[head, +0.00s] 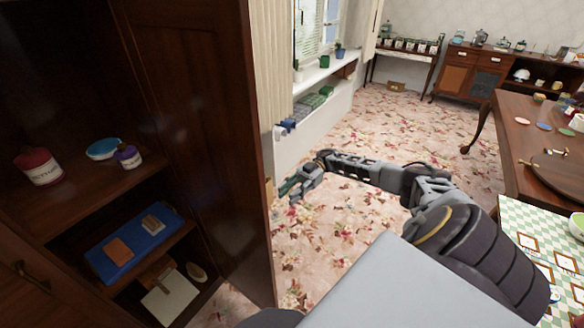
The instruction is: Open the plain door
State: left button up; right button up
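A tall dark wood cabinet stands at the left in the head view. Its plain, dark brown door (205,120) stands swung open, and the shelves beside it show. My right gripper (287,189) is just right of the door's free edge, at the end of my arm coming in from the right. I cannot tell whether it touches the door. Its fingers are small and dark here, and their opening is unclear. My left gripper is not in view.
The cabinet shelves hold a red jar (38,166), a blue-lidded tub (103,149), a purple jar (127,156) and a blue folder (135,240). A lower front with a handle (32,277) is at bottom left. A wooden table (515,150) is at right. Flowered carpet (400,125) is clear between.

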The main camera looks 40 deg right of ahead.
jog(key=shift+d, duration=0.5)
jog(key=shift+n, duration=0.3)
